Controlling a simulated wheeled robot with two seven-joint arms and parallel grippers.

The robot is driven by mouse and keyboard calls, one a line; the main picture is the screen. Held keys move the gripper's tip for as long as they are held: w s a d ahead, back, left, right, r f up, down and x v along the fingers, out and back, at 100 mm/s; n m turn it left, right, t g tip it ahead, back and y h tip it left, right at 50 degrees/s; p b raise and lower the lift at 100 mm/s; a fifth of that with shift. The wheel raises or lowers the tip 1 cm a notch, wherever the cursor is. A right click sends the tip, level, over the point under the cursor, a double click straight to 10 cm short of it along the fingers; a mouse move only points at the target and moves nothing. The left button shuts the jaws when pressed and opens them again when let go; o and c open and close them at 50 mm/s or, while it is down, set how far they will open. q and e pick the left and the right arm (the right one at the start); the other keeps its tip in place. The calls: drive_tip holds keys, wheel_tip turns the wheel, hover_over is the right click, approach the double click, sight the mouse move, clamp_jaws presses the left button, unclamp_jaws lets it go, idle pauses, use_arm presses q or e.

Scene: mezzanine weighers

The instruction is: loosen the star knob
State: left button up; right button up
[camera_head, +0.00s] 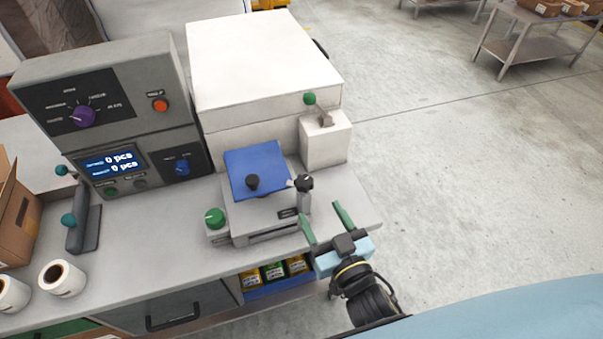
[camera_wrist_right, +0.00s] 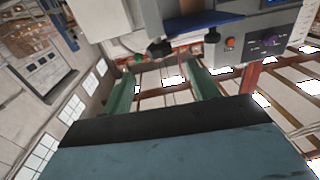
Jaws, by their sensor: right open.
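The star knob (camera_head: 304,183) is a black, lobed knob on top of a short grey post at the right side of the small weigher. In the right wrist view, which is upside down, the star knob (camera_wrist_right: 160,48) appears just beyond and between the fingertips. My right gripper (camera_head: 321,212) is open, with green fingers spread apart. It is in front and to the right of the knob in the head view, apart from it. The fingers (camera_wrist_right: 161,72) hold nothing. My left gripper is not in view.
A blue plate (camera_head: 262,161) with a round black knob (camera_head: 253,182) lies beside the post. A green knob (camera_head: 214,217) is at the left. A white box with a green-tipped lever (camera_head: 310,99) stands behind. Open floor (camera_head: 450,170) lies to the right.

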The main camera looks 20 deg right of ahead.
sight(300, 176)
drive_tip(key=w, duration=0.7)
drive_tip(key=w+a, duration=0.1)
drive_tip(key=w, duration=0.3)
drive_tip(key=shift+w+a+p, duration=0.1)
drive_tip(key=shift+w+p, duration=0.15)
drive_tip(key=shift+p, duration=0.1)
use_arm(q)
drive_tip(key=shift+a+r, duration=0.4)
